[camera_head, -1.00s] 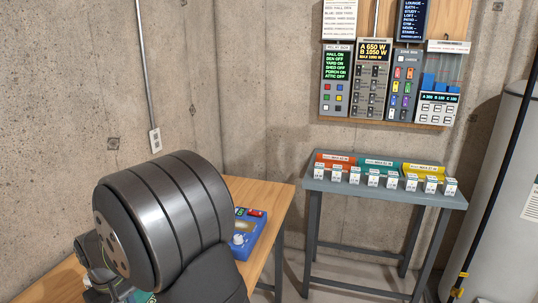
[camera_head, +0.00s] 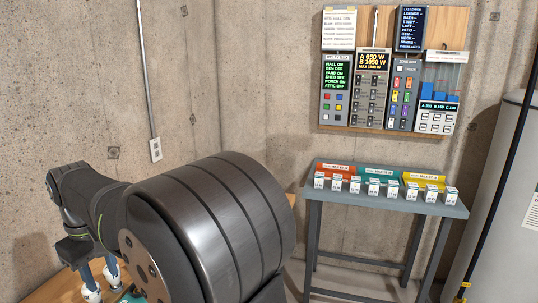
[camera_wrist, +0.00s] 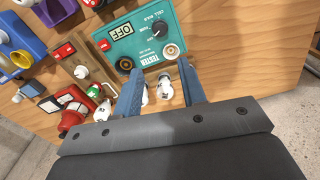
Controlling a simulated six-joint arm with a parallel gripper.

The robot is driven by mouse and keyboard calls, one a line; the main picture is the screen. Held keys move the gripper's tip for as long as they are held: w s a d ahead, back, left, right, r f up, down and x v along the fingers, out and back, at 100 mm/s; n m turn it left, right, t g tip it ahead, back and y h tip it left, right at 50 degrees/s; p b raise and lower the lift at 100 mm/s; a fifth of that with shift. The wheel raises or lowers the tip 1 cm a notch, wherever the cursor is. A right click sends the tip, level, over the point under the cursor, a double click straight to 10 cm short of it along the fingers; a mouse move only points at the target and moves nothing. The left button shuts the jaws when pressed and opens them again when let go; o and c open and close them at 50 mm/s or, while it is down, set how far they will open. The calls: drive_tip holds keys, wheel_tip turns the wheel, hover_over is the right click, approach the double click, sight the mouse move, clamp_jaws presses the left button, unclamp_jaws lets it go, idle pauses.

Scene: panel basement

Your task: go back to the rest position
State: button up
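My gripper (camera_wrist: 160,85) shows in the wrist view with its two blue fingers spread apart above the wooden table (camera_wrist: 236,28). Small white pieces (camera_wrist: 164,90) show between and near the fingertips; I cannot tell whether they are loose parts or sit on something, and neither finger is seen clamped on them. A teal tester (camera_wrist: 141,38) with a dial and a display reading OFF lies just beyond the fingertips. In the head view my arm fills the lower middle, and the gripper (camera_head: 103,279) is low at the left, partly cut off by the frame's bottom edge.
In the wrist view, a red lamp-like item (camera_wrist: 71,121) and other small parts crowd the table's left. In the head view, a grey bench (camera_head: 440,207) holds several small white boxes and three coloured bins. Control boxes (camera_head: 373,85) hang on the wall; a grey tank (camera_head: 505,190) stands right.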

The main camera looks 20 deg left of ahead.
drive_tip(key=shift+f, duration=2.25)
